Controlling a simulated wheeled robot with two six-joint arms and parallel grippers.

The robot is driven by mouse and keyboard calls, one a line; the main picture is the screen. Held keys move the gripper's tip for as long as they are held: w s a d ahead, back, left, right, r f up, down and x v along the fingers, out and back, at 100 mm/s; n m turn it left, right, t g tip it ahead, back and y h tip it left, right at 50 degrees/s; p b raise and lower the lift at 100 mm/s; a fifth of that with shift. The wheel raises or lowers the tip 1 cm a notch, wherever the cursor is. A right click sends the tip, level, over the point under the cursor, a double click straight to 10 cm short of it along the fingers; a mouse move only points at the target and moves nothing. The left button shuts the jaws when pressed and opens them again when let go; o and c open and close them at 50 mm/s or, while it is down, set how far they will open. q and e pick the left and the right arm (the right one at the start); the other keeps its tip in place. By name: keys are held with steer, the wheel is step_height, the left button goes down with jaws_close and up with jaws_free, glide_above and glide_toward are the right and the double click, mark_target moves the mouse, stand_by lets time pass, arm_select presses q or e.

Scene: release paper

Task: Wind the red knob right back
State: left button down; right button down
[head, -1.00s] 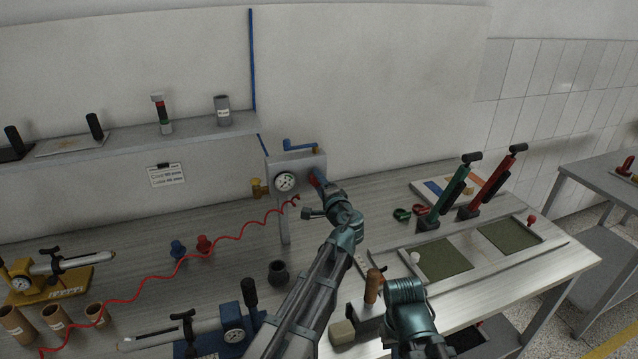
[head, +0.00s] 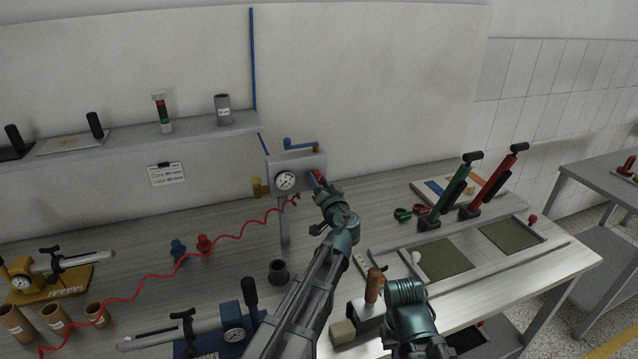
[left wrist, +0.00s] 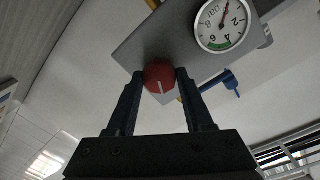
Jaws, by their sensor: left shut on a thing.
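The red knob (left wrist: 160,74) sits on the face of a grey metal box (left wrist: 165,38) and shows a short white mark near its lower edge in the left wrist view. My left gripper (left wrist: 160,78) is shut on it, one finger on each side. In the head view my left gripper (head: 321,186) reaches the right part of the box (head: 312,163) and hides most of the knob. A round white gauge (head: 285,180) is on the same box; it also shows in the left wrist view (left wrist: 223,24), with a red needle. My right gripper is not seen.
A blue crank handle (head: 300,144) is on top of the box. A coiled red hose (head: 215,239) runs from the box to the left. A dark cup (head: 278,271) stands below my left arm. Red and green hand tools (head: 490,187) stand at the right.

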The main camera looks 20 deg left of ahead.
arm_select(q)
steer(key=shift+s+f+n, duration=0.1)
steer(key=shift+n, duration=0.8)
steer(key=shift+c, duration=1.4)
jaws_free()
steer(key=v, duration=1.3)
steer(key=shift+s, duration=0.35)
steer(key=shift+d, duration=0.15)
